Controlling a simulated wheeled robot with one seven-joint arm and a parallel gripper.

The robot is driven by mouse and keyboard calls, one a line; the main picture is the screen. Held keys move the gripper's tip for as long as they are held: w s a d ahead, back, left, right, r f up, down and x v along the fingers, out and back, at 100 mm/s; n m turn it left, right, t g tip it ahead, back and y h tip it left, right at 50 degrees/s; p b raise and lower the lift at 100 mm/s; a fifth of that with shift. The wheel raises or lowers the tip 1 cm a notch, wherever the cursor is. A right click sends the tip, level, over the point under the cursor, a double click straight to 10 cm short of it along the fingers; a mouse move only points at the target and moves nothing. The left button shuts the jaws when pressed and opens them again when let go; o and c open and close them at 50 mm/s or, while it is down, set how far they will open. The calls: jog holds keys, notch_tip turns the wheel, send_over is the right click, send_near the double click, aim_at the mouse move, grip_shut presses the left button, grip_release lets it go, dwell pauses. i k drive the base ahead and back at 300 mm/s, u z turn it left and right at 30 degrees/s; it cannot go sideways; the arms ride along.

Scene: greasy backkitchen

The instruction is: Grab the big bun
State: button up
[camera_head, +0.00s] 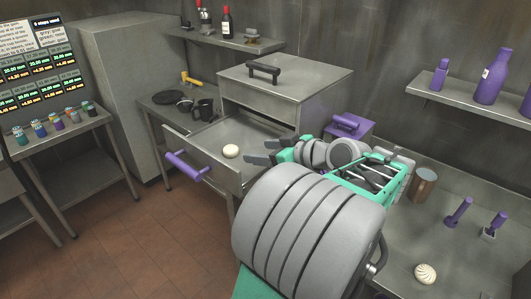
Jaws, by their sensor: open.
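A round pale bun (231,151) lies inside the open metal drawer (205,170), which has a purple handle. A second pale bun (425,273) with a swirled top sits on the metal counter at the lower right. I cannot tell for sure which bun is bigger. My gripper (250,151) is open, with its dark fingers pointing left at the bun in the drawer. Its tips appear just right of that bun, with nothing seen between them. The gap in depth is hard to judge.
The drawer's walls and the metal box (285,85) above it stand close to my arm. A teal container of dark utensils (370,178), a brown cup (423,184) and purple-handled tools (458,212) stand at the right.

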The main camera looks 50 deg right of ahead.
aim_at(424, 273)
jog(key=z, duration=3.4)
